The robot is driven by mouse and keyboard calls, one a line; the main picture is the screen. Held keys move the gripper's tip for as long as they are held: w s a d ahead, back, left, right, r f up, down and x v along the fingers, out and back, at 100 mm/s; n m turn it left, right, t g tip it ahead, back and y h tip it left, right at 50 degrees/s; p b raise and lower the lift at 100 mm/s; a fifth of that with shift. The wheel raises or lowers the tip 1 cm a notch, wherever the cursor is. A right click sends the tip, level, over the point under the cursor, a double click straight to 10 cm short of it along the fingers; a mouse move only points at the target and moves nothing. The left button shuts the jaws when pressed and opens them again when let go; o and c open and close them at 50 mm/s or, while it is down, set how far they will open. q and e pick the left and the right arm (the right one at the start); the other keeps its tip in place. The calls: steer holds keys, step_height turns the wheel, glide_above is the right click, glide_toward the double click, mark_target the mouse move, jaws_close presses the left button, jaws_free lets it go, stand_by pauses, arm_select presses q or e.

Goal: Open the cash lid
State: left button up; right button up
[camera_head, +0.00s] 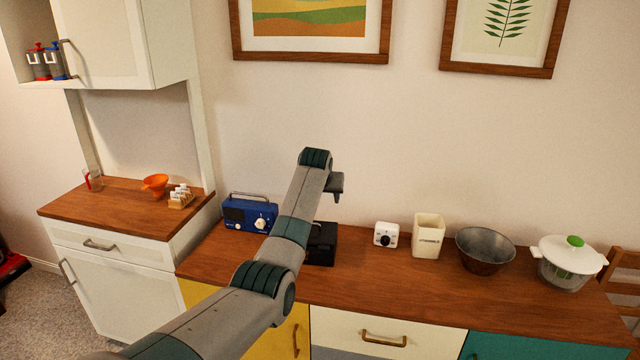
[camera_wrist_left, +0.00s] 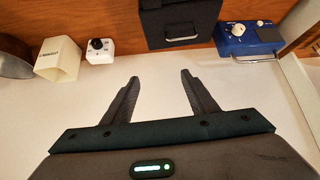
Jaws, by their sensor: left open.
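The black cash box (camera_head: 323,244) stands on the wooden counter, partly hidden behind my left arm in the head view. In the left wrist view the cash box (camera_wrist_left: 180,22) is at the top edge, cut off by the frame, with a light metal handle on its face. I cannot make out a raised lid. My left gripper (camera_head: 337,188) is above the box in the head view, apart from it. In the left wrist view its two fingers (camera_wrist_left: 160,77) are spread and empty, with wall between them. My right gripper is not in view.
A blue radio (camera_head: 249,213) stands left of the box. A small white cube device (camera_head: 386,234), a cream canister (camera_head: 428,236), a metal bowl (camera_head: 485,250) and a salad spinner (camera_head: 568,262) stand to the right. Bare counter (camera_head: 400,285) lies in front. Framed pictures hang behind.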

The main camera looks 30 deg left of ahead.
arm_select(q)
steer(key=b+v, duration=0.3)
steer(key=v, duration=0.9)
stand_by(0.3)
